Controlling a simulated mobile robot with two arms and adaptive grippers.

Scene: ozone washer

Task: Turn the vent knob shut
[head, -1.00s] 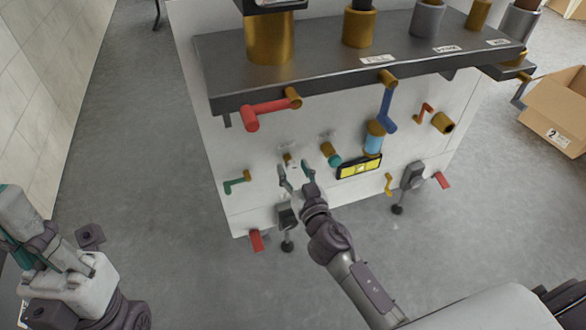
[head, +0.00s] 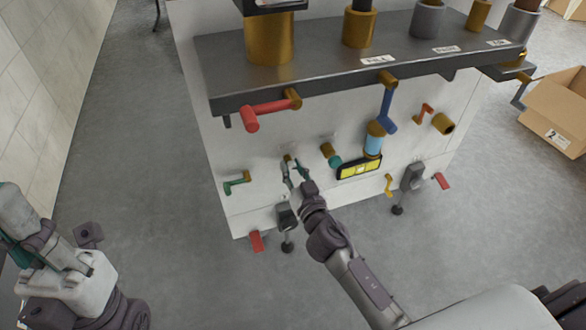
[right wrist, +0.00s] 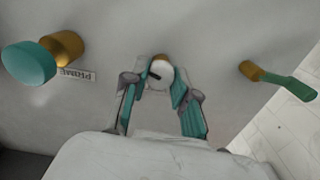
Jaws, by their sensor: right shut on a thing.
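The vent knob (right wrist: 160,74) is a small white round cap with a dark pointer mark, on a brass stem against the white panel. In the head view only its brass stem (head: 287,158) shows clearly, and my fingers hide much of the rest. My right gripper (right wrist: 160,88) is shut on the knob, one teal-padded finger on each side of it. The right gripper (head: 294,172) also shows at the panel in the head view. My left gripper (head: 28,240) is at the far left, away from the panel, and its jaw opening is unclear.
A teal knob marked PRIME (right wrist: 28,65) is left of the vent knob in the wrist view. In the head view, a red-handled valve (head: 268,108) and a dark shelf (head: 320,75) are above. A yellow-screened display (head: 360,167) is right.

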